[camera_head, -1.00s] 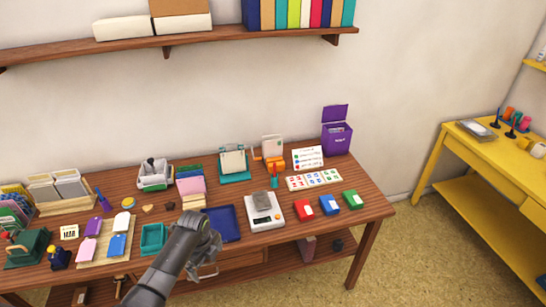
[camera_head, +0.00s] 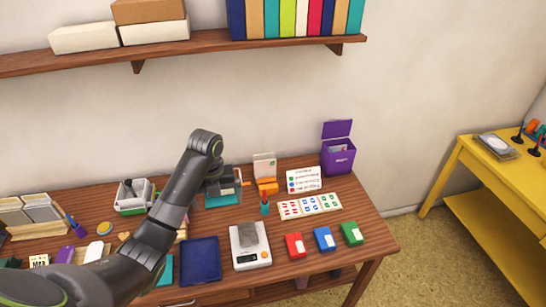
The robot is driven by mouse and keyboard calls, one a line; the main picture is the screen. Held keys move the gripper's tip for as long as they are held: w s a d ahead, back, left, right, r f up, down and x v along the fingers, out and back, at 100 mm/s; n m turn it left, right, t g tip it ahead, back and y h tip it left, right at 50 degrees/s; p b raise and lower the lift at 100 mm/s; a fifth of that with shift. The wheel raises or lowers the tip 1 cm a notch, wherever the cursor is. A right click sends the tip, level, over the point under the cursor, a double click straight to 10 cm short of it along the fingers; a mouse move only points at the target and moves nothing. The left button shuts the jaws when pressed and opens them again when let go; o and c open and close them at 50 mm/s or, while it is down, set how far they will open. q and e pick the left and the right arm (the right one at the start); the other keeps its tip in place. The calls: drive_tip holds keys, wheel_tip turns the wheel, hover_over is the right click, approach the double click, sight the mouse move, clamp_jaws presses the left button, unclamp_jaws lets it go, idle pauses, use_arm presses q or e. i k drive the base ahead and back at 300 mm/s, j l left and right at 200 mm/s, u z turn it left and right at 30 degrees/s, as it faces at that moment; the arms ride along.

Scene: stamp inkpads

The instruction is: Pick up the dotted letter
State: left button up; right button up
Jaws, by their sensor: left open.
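I cannot tell for certain which item is the dotted letter. A white sheet with colored dots and lines (camera_head: 304,179) stands at the back right of the wooden desk. A pale card (camera_head: 264,163) stands upright by an orange item. A teal stand (camera_head: 223,201) is mostly hidden behind my left gripper (camera_head: 241,184); any letter on it is covered. My left gripper is open and appears in front of or over this stand, pointing right. I see nothing in it. My right gripper is out of view.
A white scale (camera_head: 250,256), a blue tray (camera_head: 200,262), and red, blue and green inkpads (camera_head: 324,239) line the front. A stamp sheet (camera_head: 309,206) and a purple box (camera_head: 338,158) are at right. A shelf (camera_head: 200,46) hangs above.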

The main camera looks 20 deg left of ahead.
sight(264, 168)
drive_tip(key=i, duration=1.2)
